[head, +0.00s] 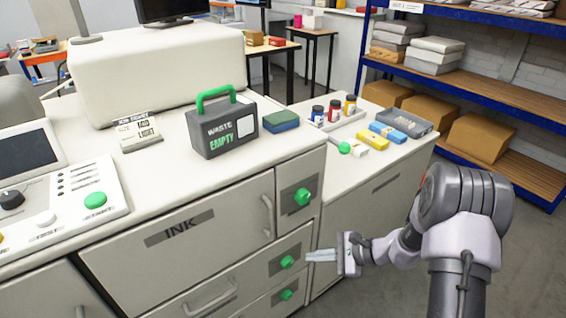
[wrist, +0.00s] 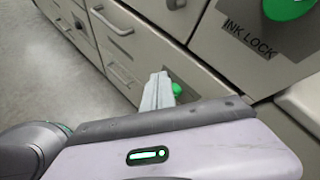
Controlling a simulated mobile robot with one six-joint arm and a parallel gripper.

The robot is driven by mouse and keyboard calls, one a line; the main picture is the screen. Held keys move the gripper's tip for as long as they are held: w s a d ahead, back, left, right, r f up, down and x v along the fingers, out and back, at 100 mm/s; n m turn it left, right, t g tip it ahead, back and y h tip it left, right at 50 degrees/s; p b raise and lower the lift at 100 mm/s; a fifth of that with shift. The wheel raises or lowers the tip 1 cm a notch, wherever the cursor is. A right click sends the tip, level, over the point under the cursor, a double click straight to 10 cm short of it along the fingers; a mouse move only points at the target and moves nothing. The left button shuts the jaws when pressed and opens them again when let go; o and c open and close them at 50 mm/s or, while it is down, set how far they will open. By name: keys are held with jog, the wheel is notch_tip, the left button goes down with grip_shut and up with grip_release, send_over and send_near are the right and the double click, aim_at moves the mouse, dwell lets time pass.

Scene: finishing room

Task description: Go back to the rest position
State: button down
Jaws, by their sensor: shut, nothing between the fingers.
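My gripper (head: 322,256) is shut and empty in the head view. It is held out to the left from my arm, in front of the cabinet's drawer fronts, with its fingertips to the right of a green knob (head: 287,262). In the wrist view my gripper's fingers (wrist: 158,90) are together, and a green knob (wrist: 176,88) shows just beyond them. I cannot tell from these views whether the fingertips touch the cabinet.
The cabinet (head: 130,262) has an INK panel and green knobs; the INK LOCK knob (wrist: 287,8) is close at the upper right. A waste box (head: 222,130), blue-green pad (head: 281,121) and bottle tray (head: 338,120) stand on top. Shelving (head: 520,95) is right; open floor (head: 530,240) lies below it.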

jog(key=s+a+r+n+g+h, duration=0.15)
jog(key=s+r+n, duration=0.35)
jog(key=r, duration=0.5)
jog(key=s+a+r+n+h, duration=0.2)
jog(key=s+r+n+h, duration=0.1)
jog(key=s+r, duration=0.55)
jog(key=s+d+r+n+t+h, duration=0.1)
jog(key=s+d+r+n+h, duration=0.1)
jog(key=s+r, duration=0.2)
jog(key=s+d+r+n+t+h, duration=0.2)
jog(key=s+r, duration=0.2)
jog(key=s, duration=0.4)
jog(key=shift+s+d+r, duration=0.2)
jog(key=shift+s+r, duration=0.1)
jog(key=shift+s, duration=0.05)
jog(key=shift+t+h, duration=0.25)
